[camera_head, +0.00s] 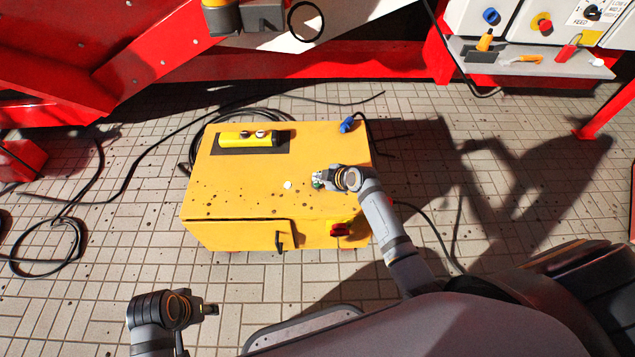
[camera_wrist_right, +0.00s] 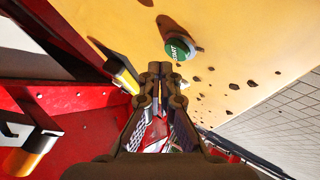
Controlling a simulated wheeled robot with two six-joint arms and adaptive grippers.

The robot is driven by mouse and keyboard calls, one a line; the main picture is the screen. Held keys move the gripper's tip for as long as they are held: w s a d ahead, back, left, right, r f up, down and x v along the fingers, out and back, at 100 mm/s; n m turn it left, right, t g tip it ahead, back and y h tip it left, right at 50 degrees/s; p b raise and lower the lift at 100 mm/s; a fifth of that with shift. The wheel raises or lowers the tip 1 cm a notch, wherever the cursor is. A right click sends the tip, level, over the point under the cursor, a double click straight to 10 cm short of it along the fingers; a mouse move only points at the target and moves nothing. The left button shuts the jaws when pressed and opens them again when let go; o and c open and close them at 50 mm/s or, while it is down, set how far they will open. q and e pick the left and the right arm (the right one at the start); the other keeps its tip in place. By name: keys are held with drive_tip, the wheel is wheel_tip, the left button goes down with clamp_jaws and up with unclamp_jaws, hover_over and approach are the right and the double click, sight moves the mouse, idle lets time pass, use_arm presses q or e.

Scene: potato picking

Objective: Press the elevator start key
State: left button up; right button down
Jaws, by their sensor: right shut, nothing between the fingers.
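The green start key (camera_wrist_right: 177,49), a round button marked START, sits on the yellow box (camera_head: 240,195). In the head view only a bit of green (camera_head: 317,184) shows beside my right gripper (camera_head: 324,180), which hides most of the key. In the wrist view the right gripper (camera_wrist_right: 160,69) is shut and empty, its fingertips close to the key's edge; whether they touch cannot be told. My left gripper (camera_head: 209,310) is low at the left, over the tiled floor, away from the box; its finger opening is too small to judge.
On the box top are a yellow control unit (camera_head: 250,138), a small white piece (camera_head: 287,184) and a blue plug (camera_head: 348,124). A red switch (camera_head: 340,229) is on its front. Black cables (camera_head: 75,225) lie on the floor. Red machinery (camera_head: 300,65) stands behind.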

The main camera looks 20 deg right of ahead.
sight(319, 184)
idle(0.8)
drive_tip(key=shift+f, duration=0.4)
drive_tip(key=shift+f+b, duration=0.45)
drive_tip(key=shift+b, duration=0.1)
idle(0.3)
idle(0.4)
drive_tip(key=shift+r+p, duration=0.85)
wheel_tip(319, 184, up, 5)
drive_tip(key=p, duration=0.5)
drive_tip(key=shift+r, duration=0.1)
